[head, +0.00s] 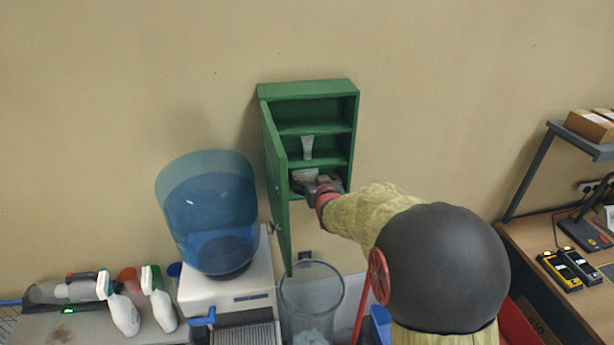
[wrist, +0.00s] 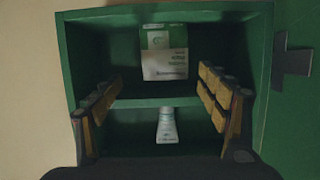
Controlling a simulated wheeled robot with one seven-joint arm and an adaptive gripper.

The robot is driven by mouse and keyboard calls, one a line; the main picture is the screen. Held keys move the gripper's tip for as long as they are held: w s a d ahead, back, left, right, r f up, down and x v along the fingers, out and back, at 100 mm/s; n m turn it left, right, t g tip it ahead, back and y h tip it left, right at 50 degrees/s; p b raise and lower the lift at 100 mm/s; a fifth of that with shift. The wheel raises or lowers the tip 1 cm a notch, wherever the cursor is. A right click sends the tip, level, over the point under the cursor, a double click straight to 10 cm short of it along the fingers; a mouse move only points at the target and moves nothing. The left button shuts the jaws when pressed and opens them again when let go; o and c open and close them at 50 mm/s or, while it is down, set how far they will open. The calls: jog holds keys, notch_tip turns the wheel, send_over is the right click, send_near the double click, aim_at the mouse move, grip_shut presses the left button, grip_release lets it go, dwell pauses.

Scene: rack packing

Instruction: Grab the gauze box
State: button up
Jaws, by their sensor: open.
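The gauze box (head: 304,174) is a small whitish carton on the lowest shelf of the open green wall cabinet (head: 306,88). In the wrist view, which looks upside down, the box (wrist: 164,55) shows pale with a green patch, in the upper compartment. My gripper (head: 318,184) reaches into the cabinet's lowest compartment and partly hides the box in the head view. In the wrist view my gripper (wrist: 160,82) is open, with one finger on each side of the box and gaps to both. The fingers do not appear to touch it.
A white tube (head: 307,147) stands on the shelf above. The green cabinet door (head: 277,185) is swung open on the left, close to my gripper. A blue water container (head: 210,215) and a clear bin (head: 311,290) stand below.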

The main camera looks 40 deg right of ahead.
aim_at(308, 173)
jog(key=shift+a+p+x, duration=0.2)
jog(key=shift+p+x, duration=0.2)
jog(key=shift+x, duration=1.2)
jog(key=shift+a+p+x, duration=0.2)
jog(key=shift+p+x, duration=0.15)
jog(key=shift+x, duration=1.25)
jog(key=shift+w+f, duration=0.15)
jog(key=shift+f, duration=0.05)
jog(key=shift+c, duration=1.4)
jog(key=c, duration=0.7)
jog(key=shift+b, duration=0.4)
